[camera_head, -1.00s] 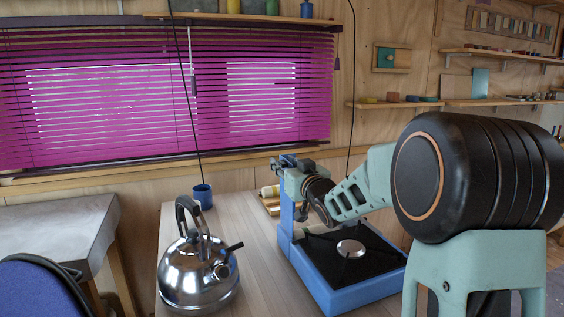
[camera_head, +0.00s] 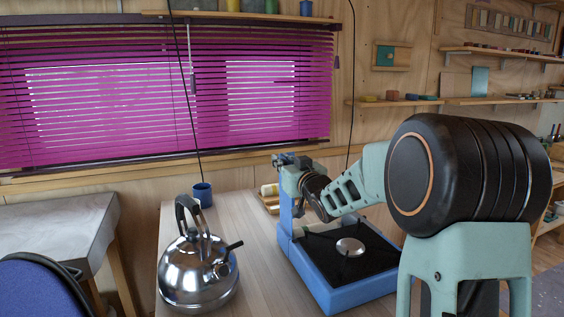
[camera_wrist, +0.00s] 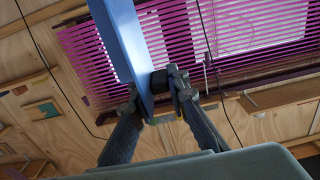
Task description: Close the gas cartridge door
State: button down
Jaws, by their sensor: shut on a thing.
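A blue camping stove (camera_head: 335,297) with a black top and round burner stands on the table. Its gas cartridge door (camera_head: 285,205) is a blue panel standing upright along the stove's left side. In the wrist view the door (camera_wrist: 122,40) runs up as a long blue strip. My gripper (camera_head: 289,161) is at the top of the door. In the wrist view my gripper (camera_wrist: 154,98) has one dark finger on each side of the door's edge and is shut on it. The cartridge space behind the door is hidden.
A shiny kettle (camera_head: 197,272) stands on the table left of the stove. A blue cup (camera_head: 202,196) and a small tray with a pale roll (camera_head: 269,192) are behind. Bare tabletop (camera_head: 256,265) lies between kettle and stove. A purple blind (camera_head: 165,95) covers the window.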

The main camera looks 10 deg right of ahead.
jog(key=shift+d, duration=0.1)
jog(key=shift+w+d+r+m+p, duration=0.15)
jog(key=shift+d+m+p, duration=0.15)
jog(key=shift+d+p, duration=0.15)
jog(key=w+d+f+m+p, duration=0.2)
jog(key=d+f+m, duration=0.3)
jog(key=d, duration=0.5)
jog(key=w+d+f+m+p, duration=0.2)
jog(key=d+f+m+p, duration=0.2)
jog(key=d+f+m, duration=0.2)
jog(key=shift+d+f+m, duration=0.3)
jog(key=shift+d+f, duration=1.1)
jog(key=shift+d, duration=0.85)
jog(key=c, duration=1.9)
grip_release()
jog(key=shift+w, duration=0.1)
jog(key=shift+c, duration=0.2)
